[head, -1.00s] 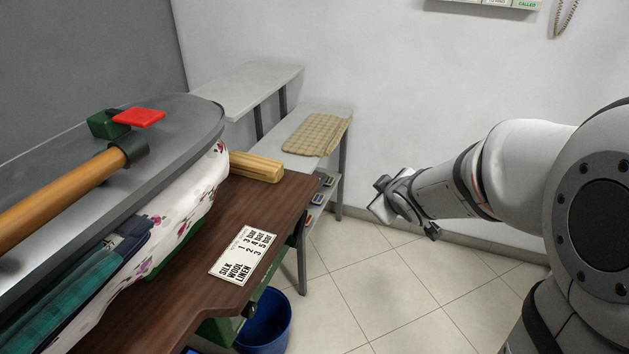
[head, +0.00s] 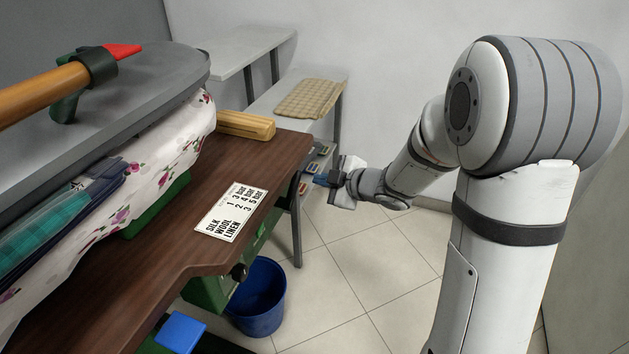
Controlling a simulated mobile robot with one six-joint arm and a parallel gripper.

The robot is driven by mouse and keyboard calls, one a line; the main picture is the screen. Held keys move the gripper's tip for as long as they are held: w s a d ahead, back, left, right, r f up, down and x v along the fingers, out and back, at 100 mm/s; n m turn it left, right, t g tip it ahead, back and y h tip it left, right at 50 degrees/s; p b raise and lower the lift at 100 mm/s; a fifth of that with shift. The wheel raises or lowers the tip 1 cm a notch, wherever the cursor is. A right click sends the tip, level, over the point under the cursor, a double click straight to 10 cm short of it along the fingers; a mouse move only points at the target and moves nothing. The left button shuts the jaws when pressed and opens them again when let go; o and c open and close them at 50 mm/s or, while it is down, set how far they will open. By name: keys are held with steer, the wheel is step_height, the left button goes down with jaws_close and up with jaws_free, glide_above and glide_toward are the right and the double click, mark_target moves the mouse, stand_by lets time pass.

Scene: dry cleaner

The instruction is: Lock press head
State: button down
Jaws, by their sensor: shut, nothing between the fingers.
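The press head (head: 165,78) is a long grey plate at the left, lying low over a white floral cover (head: 165,150) and a folded green plaid cloth (head: 60,225). A wooden bar handle (head: 35,93) with a dark collar (head: 96,66) runs above the plate. A red tab (head: 122,50) shows beside the collar, and a green bracket (head: 65,107) shows under the bar. Whether the latch is engaged cannot be told. My gripper (head: 328,181) is shut and empty, right of the table's far end, well away from the handle and red tab.
A brown table (head: 150,270) carries a pressure card (head: 231,211) and a wooden block (head: 245,125). Grey shelves (head: 240,50) with a quilted pad (head: 311,98) stand behind. A blue bin (head: 258,300) stands below the table edge. Tiled floor lies open beyond it.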

steer(key=w+a+f+b, duration=0.3)
steer(key=w+a+f, duration=0.3)
steer(key=w+f, duration=0.1)
steer(key=shift+w, duration=0.65)
